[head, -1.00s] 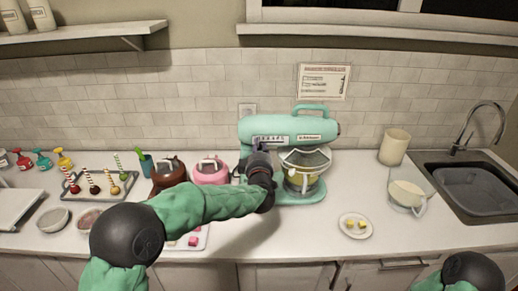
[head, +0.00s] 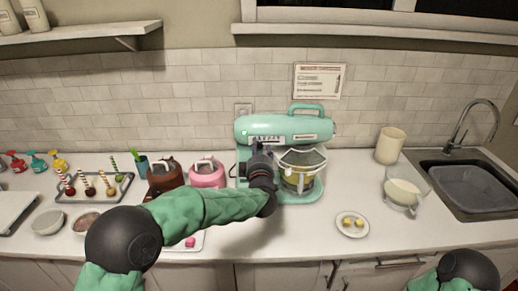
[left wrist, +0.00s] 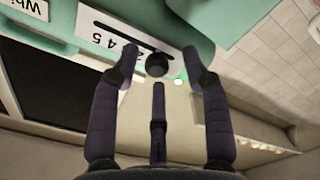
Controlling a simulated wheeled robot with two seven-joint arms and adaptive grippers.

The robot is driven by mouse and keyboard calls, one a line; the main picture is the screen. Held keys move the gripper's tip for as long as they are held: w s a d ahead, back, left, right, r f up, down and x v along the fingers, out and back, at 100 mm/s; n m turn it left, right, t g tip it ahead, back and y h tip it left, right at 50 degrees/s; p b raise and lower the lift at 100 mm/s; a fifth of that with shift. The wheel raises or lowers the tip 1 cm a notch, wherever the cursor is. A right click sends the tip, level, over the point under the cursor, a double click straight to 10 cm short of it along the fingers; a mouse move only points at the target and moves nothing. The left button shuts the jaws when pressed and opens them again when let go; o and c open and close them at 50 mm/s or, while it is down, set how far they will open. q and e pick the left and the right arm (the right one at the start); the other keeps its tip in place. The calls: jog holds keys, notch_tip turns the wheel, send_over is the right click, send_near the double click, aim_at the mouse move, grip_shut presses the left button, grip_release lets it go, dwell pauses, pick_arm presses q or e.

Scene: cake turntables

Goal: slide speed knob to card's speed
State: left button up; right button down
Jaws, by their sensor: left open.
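The mint-green stand mixer (head: 285,128) stands against the wall, with a white speed scale (head: 264,138) on its side. In the left wrist view, the round black speed knob (left wrist: 156,65) sits in a slot on the numbered plate (left wrist: 92,20). It is at the end away from the 4 and 5; the number beside it is hidden. My left gripper (head: 258,150) is just in front of the mixer; its open fingers (left wrist: 160,70) lie either side of the knob, and contact cannot be told. The card (head: 320,80) hangs above, its text too small to read. My right gripper is out of view.
A glass bowl (head: 302,175) sits in the mixer's stand. Brown (head: 165,175) and pink (head: 207,173) pots stand left of it. A small plate (head: 352,224) lies front right, near a jug (head: 402,192) and the sink (head: 465,180). Counter between plate and mixer is clear.

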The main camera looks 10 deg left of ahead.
pick_arm(q)
jog(key=v, duration=1)
jog(key=shift+s, duration=0.35)
jog(key=shift+d, duration=0.1)
